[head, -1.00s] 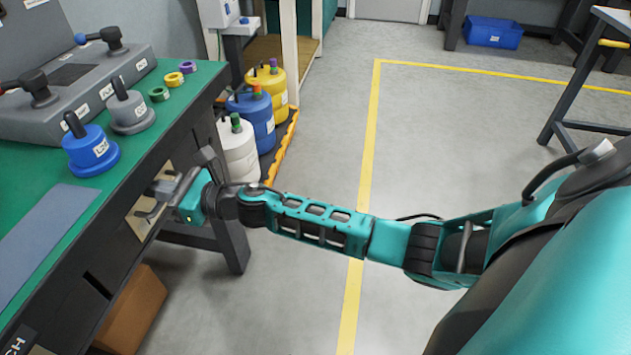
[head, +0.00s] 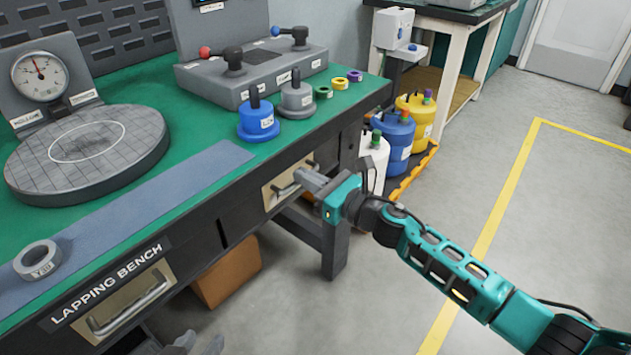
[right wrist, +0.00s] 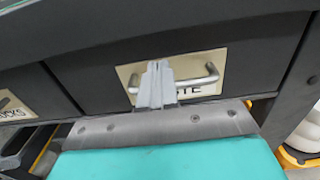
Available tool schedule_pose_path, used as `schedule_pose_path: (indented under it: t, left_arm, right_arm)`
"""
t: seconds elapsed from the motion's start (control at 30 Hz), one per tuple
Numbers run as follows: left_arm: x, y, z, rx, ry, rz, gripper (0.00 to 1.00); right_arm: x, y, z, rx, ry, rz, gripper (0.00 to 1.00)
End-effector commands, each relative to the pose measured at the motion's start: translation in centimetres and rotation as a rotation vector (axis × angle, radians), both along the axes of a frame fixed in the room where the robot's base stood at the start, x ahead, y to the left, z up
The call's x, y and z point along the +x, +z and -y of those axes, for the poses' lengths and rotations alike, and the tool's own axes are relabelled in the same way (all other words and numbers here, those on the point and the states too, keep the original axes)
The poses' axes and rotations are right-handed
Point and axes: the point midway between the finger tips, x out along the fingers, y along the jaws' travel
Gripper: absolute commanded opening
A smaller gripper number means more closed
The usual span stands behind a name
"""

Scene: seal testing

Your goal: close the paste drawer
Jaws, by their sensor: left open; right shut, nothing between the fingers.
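The paste drawer (head: 270,196) is in the front of the green-topped bench, with a beige plate and a bar handle (head: 284,190). In the right wrist view its label ends in "TE" and its front (right wrist: 236,62) looks about level with the bench front. My right gripper (head: 312,182) is shut and empty at the handle. In the right wrist view its fingers (right wrist: 156,82) cover the handle's left part; I cannot tell whether they touch it. My left gripper (head: 198,344) is open at the bottom edge of the head view, mostly cut off.
A second drawer handle (head: 130,303) is under the "Lapping Bench" label. A cardboard box (head: 228,272) is underneath. Jugs (head: 396,135) stand behind my right gripper. The floor at right is clear.

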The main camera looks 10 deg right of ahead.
Motion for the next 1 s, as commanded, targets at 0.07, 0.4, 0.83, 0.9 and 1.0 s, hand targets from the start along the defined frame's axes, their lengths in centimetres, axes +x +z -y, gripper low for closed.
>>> schedule_pose_path:
  t: [0.07,0.4,0.83,0.9,1.0]
  left_arm:
    - [-0.1,0.1,0.1,-0.002,-0.003,-0.001,0.43]
    - [0.1,0.9,0.1,-0.003,0.001,0.012,0.43]
    - [0.2,0.8,-0.2,0.001,0.006,0.010,0.43]
    - [0.2,0.7,-0.2,0.001,0.006,0.010,0.43]
    - [0.1,0.7,-0.2,0.001,0.006,0.009,0.43]
  right_arm:
    - [-0.4,-0.1,0.9,-0.003,0.001,-0.002,0.00]
    - [-6.0,-0.2,5.4,-0.002,0.003,-0.004,0.00]
    - [-7.8,-0.1,6.9,0.014,-0.001,-0.012,0.00]
    - [-8.0,-0.2,6.7,0.080,-0.019,-0.057,0.00]
    - [-8.9,-0.5,6.4,0.294,-0.078,-0.203,0.00]
